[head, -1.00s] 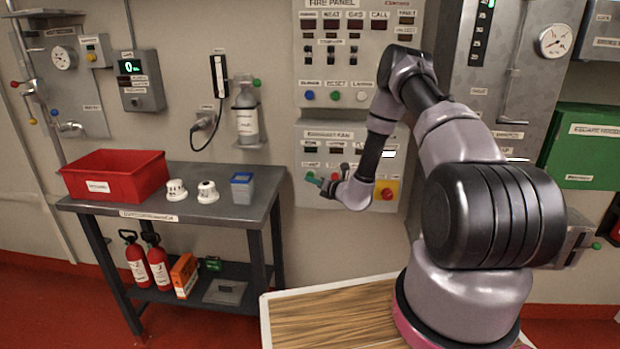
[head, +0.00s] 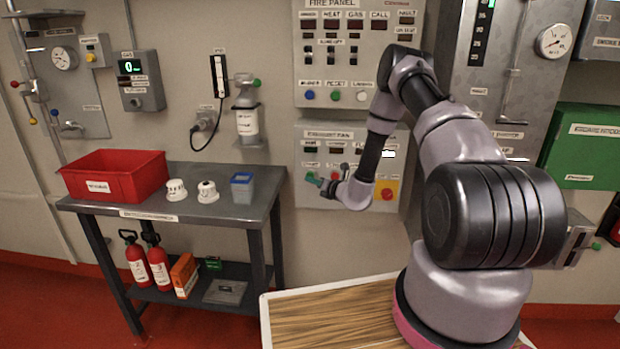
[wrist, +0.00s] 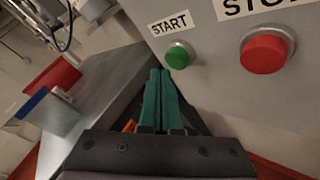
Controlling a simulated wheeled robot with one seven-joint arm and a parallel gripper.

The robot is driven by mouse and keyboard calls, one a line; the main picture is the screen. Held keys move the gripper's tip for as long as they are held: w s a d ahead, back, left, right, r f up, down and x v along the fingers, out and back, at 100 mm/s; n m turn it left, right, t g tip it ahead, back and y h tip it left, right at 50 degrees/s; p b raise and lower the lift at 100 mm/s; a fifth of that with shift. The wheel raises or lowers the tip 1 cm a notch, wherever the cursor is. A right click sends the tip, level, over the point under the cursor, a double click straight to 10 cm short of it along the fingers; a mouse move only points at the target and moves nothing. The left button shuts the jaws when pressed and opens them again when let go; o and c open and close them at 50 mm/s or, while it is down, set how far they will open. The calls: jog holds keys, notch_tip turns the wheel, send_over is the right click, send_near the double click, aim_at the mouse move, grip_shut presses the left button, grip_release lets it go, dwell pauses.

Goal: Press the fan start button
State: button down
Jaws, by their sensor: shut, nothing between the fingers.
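The exhaust fan panel (head: 312,133) is on the wall behind my arm. In the wrist view, its green button (wrist: 178,56) sits under a START label (wrist: 170,23), with a larger red button (wrist: 265,50) to the right under a STOP label. My gripper (wrist: 160,75) is shut and empty, with green fingertips together. In the picture, the tips lie just left of and below the green button; I see no clear contact with it.
A grey table (head: 150,206) with a red bin (head: 112,172), two white detectors and a blue-lidded container (head: 242,187) stands to the left. A fire panel (head: 346,58) is above the fan panel. A wooden-topped surface (head: 330,318) is below my arm.

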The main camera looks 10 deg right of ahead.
jog(key=shift+w, duration=0.1)
dwell(0.7)
jog(key=shift+w+d, duration=0.1)
jog(key=shift+w, duration=0.2)
jog(key=shift+w+d, duration=0.25)
jog(key=shift+w, duration=0.45)
dwell(0.8)
dwell(0.3)
jog(key=shift+s+a, duration=0.2)
jog(key=shift+s, duration=0.35)
jog(key=shift+s+a, duration=0.15)
jog(key=shift+s, duration=0.35)
jog(key=shift+s+a, duration=0.25)
jog(key=shift+s, duration=0.55)
jog(key=shift+s+a, duration=0.3)
jog(key=shift+s, duration=0.5)
jog(key=shift+s+a, duration=0.25)
jog(key=shift+s, duration=0.55)
